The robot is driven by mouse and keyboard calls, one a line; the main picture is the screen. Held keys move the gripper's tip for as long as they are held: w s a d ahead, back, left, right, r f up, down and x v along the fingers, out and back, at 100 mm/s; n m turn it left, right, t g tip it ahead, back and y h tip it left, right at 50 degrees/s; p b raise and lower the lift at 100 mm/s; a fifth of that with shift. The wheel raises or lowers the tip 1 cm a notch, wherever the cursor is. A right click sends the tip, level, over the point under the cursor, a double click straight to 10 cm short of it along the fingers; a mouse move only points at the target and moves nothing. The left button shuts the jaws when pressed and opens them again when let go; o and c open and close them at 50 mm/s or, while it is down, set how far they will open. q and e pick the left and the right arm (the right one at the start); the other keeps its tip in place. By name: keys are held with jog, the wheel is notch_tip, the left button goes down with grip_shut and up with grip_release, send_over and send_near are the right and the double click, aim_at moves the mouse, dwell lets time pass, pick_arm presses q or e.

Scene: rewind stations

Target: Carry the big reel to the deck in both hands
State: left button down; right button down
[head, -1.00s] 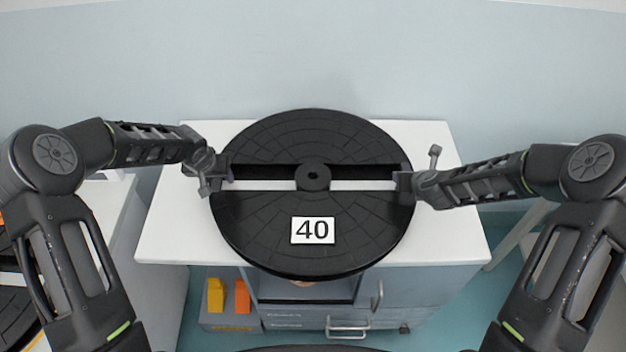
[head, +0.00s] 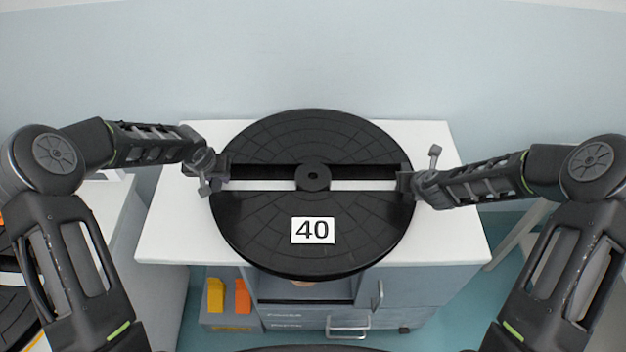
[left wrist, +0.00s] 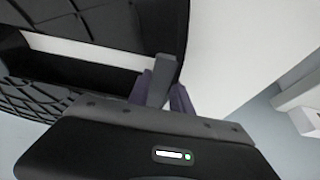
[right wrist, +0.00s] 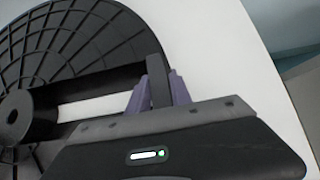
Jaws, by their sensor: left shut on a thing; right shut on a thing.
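The big reel (head: 313,250) is a wide black disc with a central hub, two long slots and a white label reading 40. In the head view it is over a white-topped cabinet (head: 165,225); I cannot tell how far above the top it is. My left gripper (head: 222,172) is shut on the reel's left rim. My right gripper (head: 406,184) is shut on its right rim, opposite. The left wrist view shows the reel's rim (left wrist: 110,30) at the purple fingers (left wrist: 160,88). The right wrist view shows the reel (right wrist: 75,45) at the other fingers (right wrist: 158,90).
Below the white top are drawers with handles (head: 348,327) and a bin with orange and yellow pieces (head: 229,298). Another pale surface (head: 110,230) stands at the left, with a dark round thing at the left edge. A plain wall (head: 313,60) is behind.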

pick_arm(q)
jog(key=shift+w+r, duration=0.1)
jog(key=shift+r, duration=0.15)
pick_arm(e)
jog(key=shift+w+r, duration=0.1)
jog(key=shift+r, duration=0.15)
dwell(0.4)
